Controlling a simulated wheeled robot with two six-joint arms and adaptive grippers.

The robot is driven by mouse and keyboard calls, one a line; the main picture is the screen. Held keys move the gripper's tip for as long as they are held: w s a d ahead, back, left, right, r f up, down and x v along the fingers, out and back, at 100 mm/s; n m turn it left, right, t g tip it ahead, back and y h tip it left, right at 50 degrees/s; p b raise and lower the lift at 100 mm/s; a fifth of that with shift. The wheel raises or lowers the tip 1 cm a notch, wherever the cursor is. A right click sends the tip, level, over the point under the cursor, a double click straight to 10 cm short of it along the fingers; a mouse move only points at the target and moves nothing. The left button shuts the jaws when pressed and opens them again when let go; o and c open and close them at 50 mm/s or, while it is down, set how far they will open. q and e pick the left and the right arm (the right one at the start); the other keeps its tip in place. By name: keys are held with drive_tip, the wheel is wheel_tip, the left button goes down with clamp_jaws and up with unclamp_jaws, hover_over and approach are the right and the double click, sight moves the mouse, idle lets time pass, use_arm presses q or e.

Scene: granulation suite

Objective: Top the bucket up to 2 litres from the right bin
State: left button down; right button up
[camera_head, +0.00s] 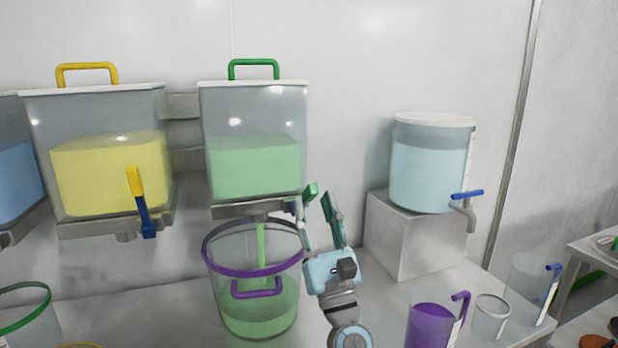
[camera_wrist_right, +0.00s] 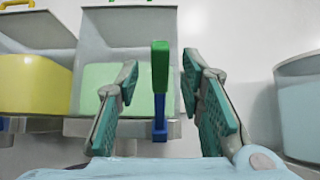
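The right bin (camera_head: 254,110) is a clear box with a green handle on top and green contents about half its height. A green stream (camera_head: 261,240) falls from its outlet into the bucket (camera_head: 230,283). The bucket is clear with a purple rim and handle, and holds green material in its lower part; I cannot read its level. My right gripper (camera_head: 320,208) is beside the outlet. In the wrist view, the right gripper (camera_wrist_right: 160,100) is open, with the green-and-blue lever (camera_wrist_right: 160,78) upright between its fingers, gaps on both sides. My left gripper is out of view.
A yellow-filled bin (camera_head: 105,175) hangs left, with a blue-filled one at the edge. A light-blue tank (camera_head: 430,165) with a tap stands on a block (camera_head: 405,238) at right. A purple-filled jug (camera_head: 430,325) and clear vessels stand front right.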

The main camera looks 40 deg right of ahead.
sight(311, 198)
drive_tip(key=x, duration=0.3)
drive_tip(key=shift+w+r+p, duration=0.1)
drive_tip(key=shift+w+p, duration=0.1)
drive_tip(key=shift+p, duration=0.1)
drive_tip(key=shift+w+d+r, duration=0.1)
drive_tip(key=shift+w+r, duration=0.05)
drive_tip(key=shift+r, duration=0.2)
drive_tip(key=shift+f, duration=0.1)
clamp_jaws()
